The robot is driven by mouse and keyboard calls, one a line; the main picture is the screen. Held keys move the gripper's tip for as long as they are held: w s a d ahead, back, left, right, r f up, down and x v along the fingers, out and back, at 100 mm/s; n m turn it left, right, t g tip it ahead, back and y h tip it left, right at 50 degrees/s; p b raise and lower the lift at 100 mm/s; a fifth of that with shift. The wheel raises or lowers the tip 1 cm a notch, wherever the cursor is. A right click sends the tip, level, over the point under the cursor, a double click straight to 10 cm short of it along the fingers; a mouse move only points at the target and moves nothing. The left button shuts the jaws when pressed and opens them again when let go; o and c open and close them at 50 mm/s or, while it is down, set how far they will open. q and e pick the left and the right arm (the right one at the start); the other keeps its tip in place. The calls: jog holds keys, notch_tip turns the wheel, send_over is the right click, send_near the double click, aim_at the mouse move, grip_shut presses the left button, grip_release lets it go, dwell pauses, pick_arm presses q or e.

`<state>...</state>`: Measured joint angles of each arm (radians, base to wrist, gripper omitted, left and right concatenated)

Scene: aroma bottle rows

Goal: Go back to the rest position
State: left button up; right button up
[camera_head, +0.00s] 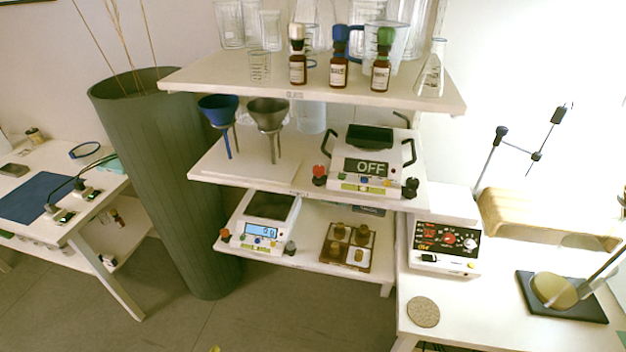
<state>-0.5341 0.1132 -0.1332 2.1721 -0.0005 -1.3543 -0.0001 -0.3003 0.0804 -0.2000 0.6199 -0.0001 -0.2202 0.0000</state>
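Neither of my grippers shows in the head view, and no arm is clearly visible. Three small brown bottles stand upright in a row on the top shelf (215,79). They are a white-capped bottle (298,68), a blue-capped bottle (339,72) and a green-capped bottle (381,75). Nothing is touching them from the front.
Glassware stands behind the bottles, with a flask (430,78) at the right. Below are a blue funnel (218,108), a device reading OFF (368,165) and a scale (265,222). A tall green planter (165,180) stands left. A white bench (450,315) holds a cork disc (423,312).

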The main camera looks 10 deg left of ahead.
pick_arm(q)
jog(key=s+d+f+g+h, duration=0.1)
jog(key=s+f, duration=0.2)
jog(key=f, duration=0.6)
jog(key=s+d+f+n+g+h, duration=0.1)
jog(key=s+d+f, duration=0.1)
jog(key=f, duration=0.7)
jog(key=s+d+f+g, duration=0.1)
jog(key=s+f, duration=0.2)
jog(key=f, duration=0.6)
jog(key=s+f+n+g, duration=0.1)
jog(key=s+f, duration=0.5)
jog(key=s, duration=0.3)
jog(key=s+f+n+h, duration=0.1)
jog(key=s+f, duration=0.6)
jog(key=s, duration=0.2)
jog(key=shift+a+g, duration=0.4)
